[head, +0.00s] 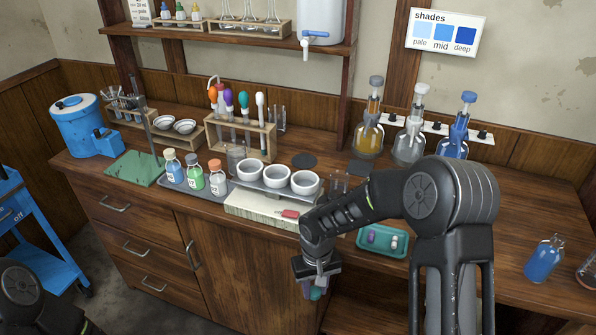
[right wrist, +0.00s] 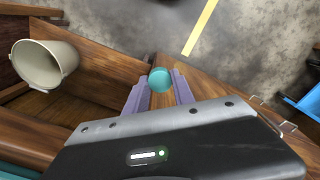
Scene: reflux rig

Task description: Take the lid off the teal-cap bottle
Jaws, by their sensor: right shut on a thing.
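My right gripper (head: 317,291) hangs in front of the bench, below the counter edge, pointing down. Its purple fingers are shut on a small teal lid (right wrist: 160,80), which shows as a round piece between the fingertips in the right wrist view. No bottle body can be made out under it. Small capped bottles stand on a grey tray on the counter: one with blue contents (head: 174,172), one with green contents (head: 195,177) and an orange-capped one (head: 216,178). I cannot tell which bottle the lid belongs to. My left gripper is out of view.
A teal tray (head: 404,250) with small items lies near the counter edge. White bowls (head: 276,178) stand behind a pale board (head: 243,207). A beige bin (right wrist: 44,62) shows in the right wrist view.

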